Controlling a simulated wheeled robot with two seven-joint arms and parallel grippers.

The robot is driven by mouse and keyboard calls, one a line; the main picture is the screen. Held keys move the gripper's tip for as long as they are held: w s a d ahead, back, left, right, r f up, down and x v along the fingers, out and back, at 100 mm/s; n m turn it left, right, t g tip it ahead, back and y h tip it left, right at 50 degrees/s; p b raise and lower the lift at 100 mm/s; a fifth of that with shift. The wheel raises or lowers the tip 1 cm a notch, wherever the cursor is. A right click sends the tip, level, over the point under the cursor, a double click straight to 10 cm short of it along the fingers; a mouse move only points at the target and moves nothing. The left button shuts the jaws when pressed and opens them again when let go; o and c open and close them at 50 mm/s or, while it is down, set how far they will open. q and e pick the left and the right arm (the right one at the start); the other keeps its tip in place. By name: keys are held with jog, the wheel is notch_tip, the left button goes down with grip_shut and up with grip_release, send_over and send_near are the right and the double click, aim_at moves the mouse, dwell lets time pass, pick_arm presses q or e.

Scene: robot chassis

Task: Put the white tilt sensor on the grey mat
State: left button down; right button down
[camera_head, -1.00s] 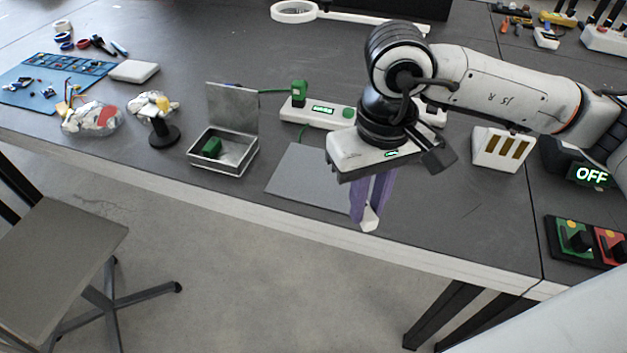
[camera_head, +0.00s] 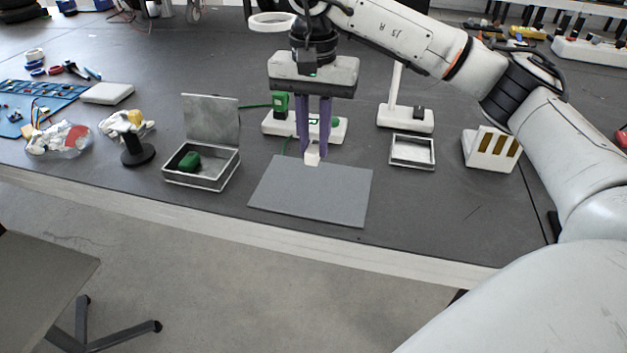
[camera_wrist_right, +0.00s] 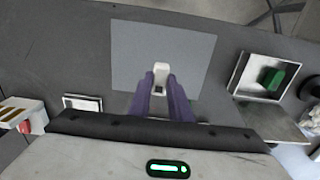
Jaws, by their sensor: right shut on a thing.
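The white tilt sensor (camera_head: 312,155) is a small white block held between the purple fingertips of my right gripper (camera_head: 314,146). In the right wrist view the sensor (camera_wrist_right: 161,73) sticks out beyond the tips of the right gripper (camera_wrist_right: 162,88). The grey mat (camera_head: 310,195) lies flat near the table's front edge. In the head view the sensor is over the mat's far edge; in the wrist view it overlaps the mat (camera_wrist_right: 135,50) near one edge. I cannot tell whether it touches the mat. My left gripper is not in view.
An open metal box (camera_head: 205,180) with a green block (camera_head: 189,161) stands left of the mat. A white power strip (camera_head: 275,125) is behind it. A small white tray (camera_head: 412,165) and a slotted white holder (camera_head: 490,150) are to the right. The mat's surface is otherwise clear.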

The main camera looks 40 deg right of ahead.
jog(key=shift+f+b, duration=0.3)
jog(key=shift+f, duration=3.15)
jog(key=shift+f, duration=0.2)
jog(key=c, duration=1.6)
grip_release()
jog(key=shift+r, duration=0.1)
